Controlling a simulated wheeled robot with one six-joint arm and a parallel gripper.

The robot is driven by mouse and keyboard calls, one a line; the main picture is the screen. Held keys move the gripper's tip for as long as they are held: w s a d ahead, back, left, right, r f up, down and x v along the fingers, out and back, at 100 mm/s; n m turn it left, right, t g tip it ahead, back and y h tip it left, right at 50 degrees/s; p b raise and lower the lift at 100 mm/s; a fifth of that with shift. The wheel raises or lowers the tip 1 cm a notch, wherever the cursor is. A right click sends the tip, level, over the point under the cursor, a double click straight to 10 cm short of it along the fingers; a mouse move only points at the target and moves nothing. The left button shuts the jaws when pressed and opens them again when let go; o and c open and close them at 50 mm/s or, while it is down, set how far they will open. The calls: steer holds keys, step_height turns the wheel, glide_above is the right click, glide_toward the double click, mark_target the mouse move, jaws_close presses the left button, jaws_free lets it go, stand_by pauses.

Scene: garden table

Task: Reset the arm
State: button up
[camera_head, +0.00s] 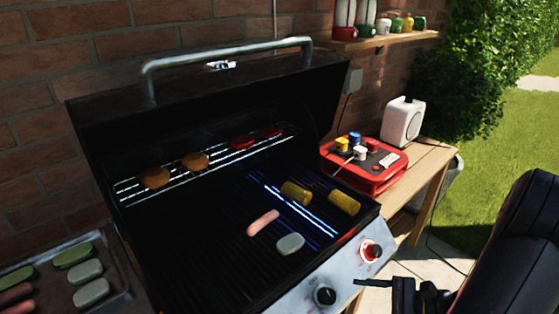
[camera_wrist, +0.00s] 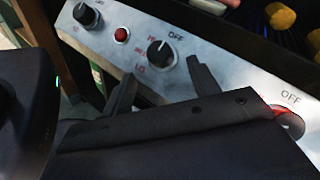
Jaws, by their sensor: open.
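My gripper (camera_head: 402,291) is at the bottom right of the head view, in front of the grill's control panel and apart from it. In the wrist view its two dark fingers (camera_wrist: 162,85) stand apart with nothing between them. Behind them is the grey control panel (camera_wrist: 140,32) with black knobs and a red button. My black arm fills the lower right of the head view.
The open grill (camera_head: 200,240) holds a sausage (camera_head: 263,222), a pale green slice (camera_head: 290,244), corn pieces (camera_head: 344,202) and patties on the upper rack (camera_head: 195,161). A tray (camera_head: 120,301) with food stands at left. A red box (camera_head: 375,180) and white speaker (camera_head: 402,122) sit on the wooden side table (camera_head: 428,160).

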mark_target(333, 297)
steer(key=x, duration=0.6)
steer(key=shift+a, duration=0.3)
steer(key=shift+w, duration=0.1)
steer(key=shift+d, duration=0.1)
